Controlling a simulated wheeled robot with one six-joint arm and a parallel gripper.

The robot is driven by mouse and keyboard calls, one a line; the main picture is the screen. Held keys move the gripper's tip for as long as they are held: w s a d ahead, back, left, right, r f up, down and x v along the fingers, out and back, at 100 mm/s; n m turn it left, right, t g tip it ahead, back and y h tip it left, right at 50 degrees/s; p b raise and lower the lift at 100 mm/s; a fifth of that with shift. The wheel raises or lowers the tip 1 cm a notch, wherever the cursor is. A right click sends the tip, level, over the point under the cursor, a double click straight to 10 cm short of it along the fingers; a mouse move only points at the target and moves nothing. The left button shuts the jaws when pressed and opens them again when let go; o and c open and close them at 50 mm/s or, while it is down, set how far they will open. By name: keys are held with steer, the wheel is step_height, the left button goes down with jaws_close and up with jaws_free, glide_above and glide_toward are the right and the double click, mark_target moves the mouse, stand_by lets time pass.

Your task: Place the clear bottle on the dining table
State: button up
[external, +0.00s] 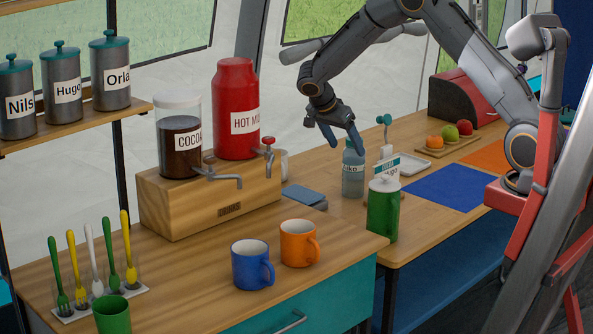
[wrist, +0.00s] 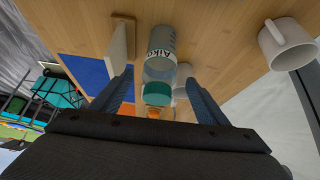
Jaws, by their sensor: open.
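The clear bottle (external: 353,172) has a pale teal tint and a label that reads in part "iko". It stands upright on the wooden table (external: 417,178), behind the green canister. In the wrist view the bottle (wrist: 160,62) has a teal cap and lies between my two fingers. My gripper (external: 342,140) is above and around the bottle's top with its fingers pointing down. In the wrist view my gripper (wrist: 158,92) is open, with a gap visible on both sides of the bottle. Whether a finger touches it cannot be told.
A white mug (wrist: 288,44) stands to one side in the wrist view. Blue (external: 448,188) and orange (external: 488,156) mats lie to the right. Cocoa (external: 180,140) and red (external: 236,115) dispensers stand left.

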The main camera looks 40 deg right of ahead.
steer(key=shift+b+v, duration=0.35)
steer(key=shift+v, duration=1.75)
